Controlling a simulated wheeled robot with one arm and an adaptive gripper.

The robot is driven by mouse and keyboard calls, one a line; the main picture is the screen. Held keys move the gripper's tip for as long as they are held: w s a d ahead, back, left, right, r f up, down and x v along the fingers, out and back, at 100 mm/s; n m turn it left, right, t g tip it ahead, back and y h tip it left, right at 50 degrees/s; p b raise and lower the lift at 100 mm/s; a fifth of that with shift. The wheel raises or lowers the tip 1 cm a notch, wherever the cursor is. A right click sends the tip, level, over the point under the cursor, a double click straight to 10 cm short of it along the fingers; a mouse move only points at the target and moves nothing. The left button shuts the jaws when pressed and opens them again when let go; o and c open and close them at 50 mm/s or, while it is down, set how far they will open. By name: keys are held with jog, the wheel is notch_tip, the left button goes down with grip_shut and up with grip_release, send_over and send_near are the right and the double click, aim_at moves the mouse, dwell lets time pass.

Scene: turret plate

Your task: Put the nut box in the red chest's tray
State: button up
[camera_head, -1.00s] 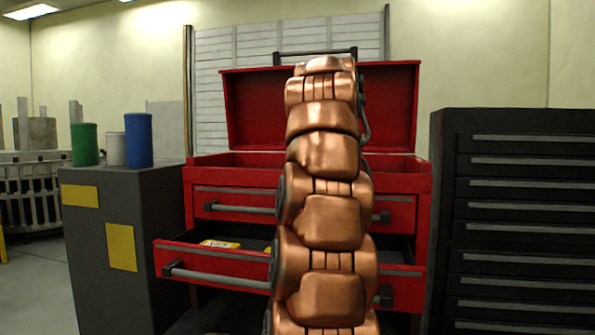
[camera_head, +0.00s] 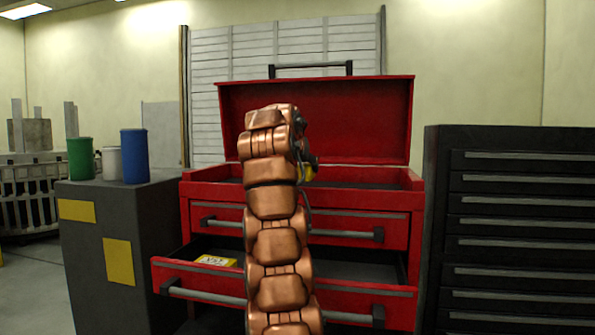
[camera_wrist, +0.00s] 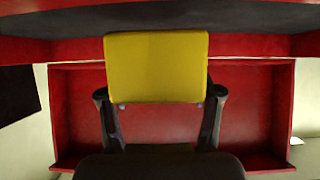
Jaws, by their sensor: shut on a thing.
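The red chest (camera_head: 385,228) stands ahead with its lid (camera_head: 350,120) raised. Its top tray (camera_head: 398,180) is open, with red walls and a dark floor. My gripper (camera_wrist: 158,100) is shut on a plain yellow box, taken as the nut box (camera_wrist: 156,67). In the head view a small yellow bit of the box (camera_head: 308,172) shows beside my wrist, in front of the lid and over the tray. My arm hides most of my gripper there. In the wrist view the tray's dark floor and red wall lie along the top, apparently just beyond the box.
The lower drawer (camera_head: 190,275) is pulled out and holds another yellow box (camera_head: 215,261) with an unreadable label. A grey cabinet (camera_head: 140,230) with several cans stands left. A black drawer cabinet (camera_head: 510,230) stands close on the right.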

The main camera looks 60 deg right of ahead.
jog(key=shift+w+d+f, duration=0.15)
jog(key=shift+w+d, duration=0.45)
jog(key=shift+w, duration=0.2)
jog(key=shift+a+r, duration=0.1)
jog(key=shift+r, duration=0.25)
jog(key=shift+w+a+f, duration=0.1)
jog(key=shift+f, duration=0.05)
grip_shut()
jog(key=shift+f+b, duration=0.85)
jog(key=shift+f, duration=0.1)
jog(key=shift+d+f, duration=0.25)
jog(key=shift+f, duration=0.15)
jog(key=shift+f+b, duration=0.3)
